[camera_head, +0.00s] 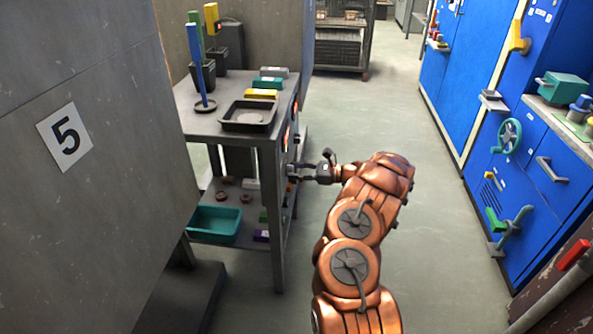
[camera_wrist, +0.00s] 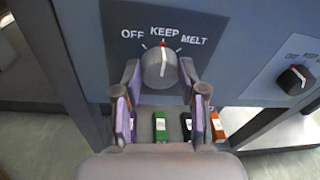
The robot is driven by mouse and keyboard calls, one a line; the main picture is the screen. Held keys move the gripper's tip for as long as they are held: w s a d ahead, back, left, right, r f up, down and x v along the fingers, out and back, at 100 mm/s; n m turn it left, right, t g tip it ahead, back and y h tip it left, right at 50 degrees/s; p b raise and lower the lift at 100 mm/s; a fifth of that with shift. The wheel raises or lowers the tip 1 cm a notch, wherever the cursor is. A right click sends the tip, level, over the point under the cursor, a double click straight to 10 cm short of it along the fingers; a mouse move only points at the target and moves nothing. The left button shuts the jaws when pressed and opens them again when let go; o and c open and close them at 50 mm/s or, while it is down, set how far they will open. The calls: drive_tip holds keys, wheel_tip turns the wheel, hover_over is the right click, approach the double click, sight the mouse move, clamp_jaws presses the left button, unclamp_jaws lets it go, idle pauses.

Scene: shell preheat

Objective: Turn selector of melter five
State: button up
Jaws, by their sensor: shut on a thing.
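A round grey selector knob (camera_wrist: 160,68) sits on a dark panel with the words OFF, KEEP and MELT above it, in the wrist view. Its red mark points up at KEEP. My gripper (camera_wrist: 161,77) is shut on this knob, one finger on each side. In the head view, my gripper (camera_head: 294,173) reaches left to the front side of a grey bench (camera_head: 274,165), and the knob itself is too small to make out there. A sign with the number 5 (camera_head: 65,136) is on the grey wall at left.
A second dark selector knob (camera_wrist: 295,79) is on a panel at right in the wrist view. The bench carries a black tray (camera_head: 249,115) on top and a teal bin (camera_head: 214,224) on its lower shelf. Blue cabinets (camera_head: 475,80) line the right; floor lies between.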

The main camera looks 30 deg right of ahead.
drive_tip(key=o, duration=1.1)
drive_tip(key=shift+o, duration=0.2)
drive_tip(key=shift+s+d, duration=0.1)
drive_tip(key=f+v, duration=0.1)
drive_tip(key=v, duration=1)
drive_tip(key=shift+s+d+r, duration=0.25)
drive_tip(key=shift+r, duration=0.2)
